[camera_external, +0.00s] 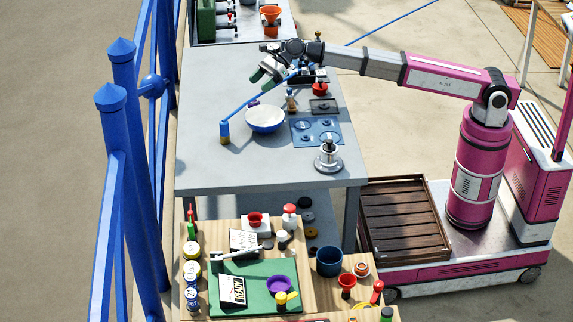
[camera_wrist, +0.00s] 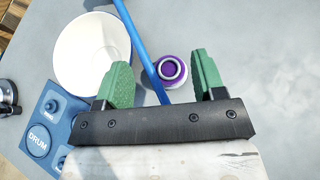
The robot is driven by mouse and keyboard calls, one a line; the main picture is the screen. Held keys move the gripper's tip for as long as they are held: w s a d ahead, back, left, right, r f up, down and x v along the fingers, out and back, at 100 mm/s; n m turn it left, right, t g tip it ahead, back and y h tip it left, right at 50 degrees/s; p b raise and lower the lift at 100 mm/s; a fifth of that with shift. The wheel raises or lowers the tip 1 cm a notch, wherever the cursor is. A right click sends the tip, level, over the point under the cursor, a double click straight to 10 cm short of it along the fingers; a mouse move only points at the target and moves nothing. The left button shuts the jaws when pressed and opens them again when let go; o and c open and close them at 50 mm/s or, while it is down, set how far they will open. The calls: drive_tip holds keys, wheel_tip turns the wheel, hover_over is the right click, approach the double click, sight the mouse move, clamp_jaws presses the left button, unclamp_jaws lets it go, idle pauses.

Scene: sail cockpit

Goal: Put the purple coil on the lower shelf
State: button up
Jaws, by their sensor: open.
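The purple coil (camera_wrist: 171,69) is a small round purple and white thing on the grey tabletop, seen from above in the wrist view. In the external view a bit of purple (camera_external: 253,102) shows behind the white bowl, mostly hidden.
A white bowl (camera_external: 265,120) sits beside the coil. A blue-handled brush (camera_external: 225,132) slants past it; its rod (camera_wrist: 140,45) crosses close to the coil. A blue panel (camera_external: 317,131) and a metal stand (camera_external: 328,157) are right. A cluttered wooden table (camera_external: 215,225) stands in front.

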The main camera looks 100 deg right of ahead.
sight(254, 100)
drive_tip(key=g, duration=0.1)
drive_tip(key=w+n+g, duration=0.1)
drive_tip(key=g, duration=0.1)
drive_tip(key=shift+w+r+n+h, duration=0.1)
drive_tip(key=shift+r+n+h, duration=0.1)
drive_tip(key=shift+n+h, duration=0.15)
drive_tip(key=f+g, duration=0.1)
drive_tip(key=f, duration=0.2)
drive_tip(key=w+f+g+h, duration=0.1)
drive_tip(key=f, duration=0.1)
drive_tip(key=a+f+g+h, duration=0.1)
drive_tip(key=f+g, duration=0.1)
drive_tip(key=f, duration=0.1)
drive_tip(key=shift+w+f+n, duration=0.35)
drive_tip(key=c, duration=0.7)
drive_tip(key=shift+o, duration=0.2)
drive_tip(key=shift+r, duration=0.15)
